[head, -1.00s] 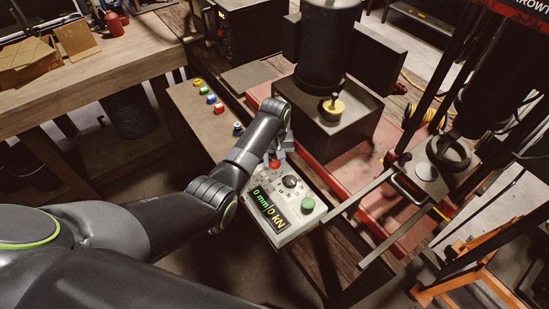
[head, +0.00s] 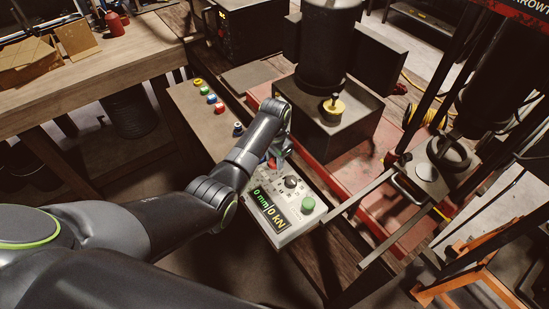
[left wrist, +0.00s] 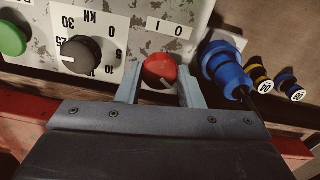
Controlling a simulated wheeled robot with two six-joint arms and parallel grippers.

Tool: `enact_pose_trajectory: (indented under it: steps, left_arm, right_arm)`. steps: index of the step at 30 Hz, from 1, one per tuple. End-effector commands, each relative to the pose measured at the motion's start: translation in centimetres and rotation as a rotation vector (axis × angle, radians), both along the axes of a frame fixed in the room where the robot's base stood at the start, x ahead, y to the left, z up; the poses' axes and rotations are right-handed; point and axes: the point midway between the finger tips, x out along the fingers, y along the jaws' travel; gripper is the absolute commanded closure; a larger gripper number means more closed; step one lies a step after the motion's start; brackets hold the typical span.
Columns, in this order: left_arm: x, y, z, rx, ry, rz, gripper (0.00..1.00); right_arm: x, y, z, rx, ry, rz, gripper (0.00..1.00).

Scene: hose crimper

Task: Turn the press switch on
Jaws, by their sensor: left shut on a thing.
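The press control box (head: 285,239) is a light grey panel with a lit display (head: 268,210) reading "0 mm|0 kN". Its red rotary switch (left wrist: 159,69) sits below a label marked 0 and I in the left wrist view, and it bears a pale pointer mark. My left gripper (left wrist: 160,86) has a finger on each side of the red switch and is shut on it. In the head view the left gripper (head: 276,158) partly hides the switch. A black dial (left wrist: 82,55) and a green button (left wrist: 12,38) are on the same panel. My right gripper is out of view.
A blue-handled object (left wrist: 224,66) lies close beside the left gripper's finger. Several coloured dies (head: 211,98) stand on the bench strip. A wooden table (head: 95,65) is at the upper left.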

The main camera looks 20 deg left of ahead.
Motion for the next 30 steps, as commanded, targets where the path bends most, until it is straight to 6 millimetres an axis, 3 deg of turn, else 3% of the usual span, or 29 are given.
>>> enact_pose_trajectory:
  steps: [12,27,28,30]
  left_arm:
    - [0.14,-0.03,0.13,-0.001,-0.005,-0.157,0.89]
    - [0.14,-0.07,0.14,-0.001,-0.005,-0.172,0.89]
    - [0.14,-0.07,0.14,-0.001,-0.005,-0.172,0.62]
    - [0.12,-0.07,0.12,0.000,-0.004,-0.171,0.53]
  right_arm:
    - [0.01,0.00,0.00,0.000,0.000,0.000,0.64]
    - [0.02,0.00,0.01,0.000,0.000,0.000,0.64]
    - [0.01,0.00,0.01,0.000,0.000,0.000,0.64]
    - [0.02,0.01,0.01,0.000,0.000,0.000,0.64]
